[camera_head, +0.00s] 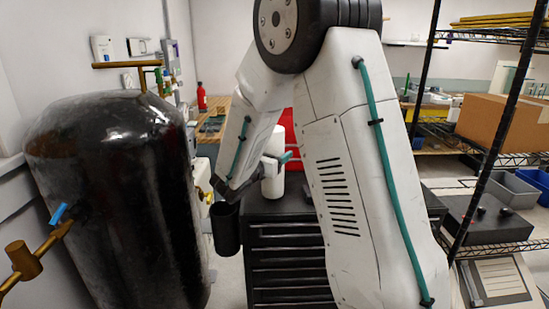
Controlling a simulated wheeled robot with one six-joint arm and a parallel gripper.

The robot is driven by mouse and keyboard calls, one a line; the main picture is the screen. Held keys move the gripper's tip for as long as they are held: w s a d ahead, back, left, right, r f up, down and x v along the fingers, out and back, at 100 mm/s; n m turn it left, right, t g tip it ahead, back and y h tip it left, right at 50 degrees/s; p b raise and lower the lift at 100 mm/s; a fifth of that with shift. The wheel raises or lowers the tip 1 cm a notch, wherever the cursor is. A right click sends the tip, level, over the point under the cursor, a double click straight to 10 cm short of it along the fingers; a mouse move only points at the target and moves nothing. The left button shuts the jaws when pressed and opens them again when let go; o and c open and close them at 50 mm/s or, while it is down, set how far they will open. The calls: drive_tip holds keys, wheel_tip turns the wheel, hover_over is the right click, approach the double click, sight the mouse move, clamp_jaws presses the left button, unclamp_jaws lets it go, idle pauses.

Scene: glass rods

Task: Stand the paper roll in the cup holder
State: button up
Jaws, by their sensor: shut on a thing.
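The paper roll (273,187) is a white upright cylinder near the top left of the dark drawer cabinet. My gripper (271,164) is at the roll's upper part and is shut on it; its fingers are small in view and partly hidden by my arm. I cannot tell whether the roll's bottom touches the cabinet top. The cup holder (227,232) is a black open-topped cup at the cabinet's left side, left of and lower than the roll. The end of my forearm is just above its rim and hides part of its opening.
A large black tank (115,190) with brass fittings stands close on the left. The drawer cabinet (287,262) is below my arm. A red object (288,125) shows behind the roll. A wire shelf with a cardboard box (500,122) stands on the right.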

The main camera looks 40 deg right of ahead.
drive_tip(key=shift+f, duration=0.6)
drive_tip(key=o, duration=1.1)
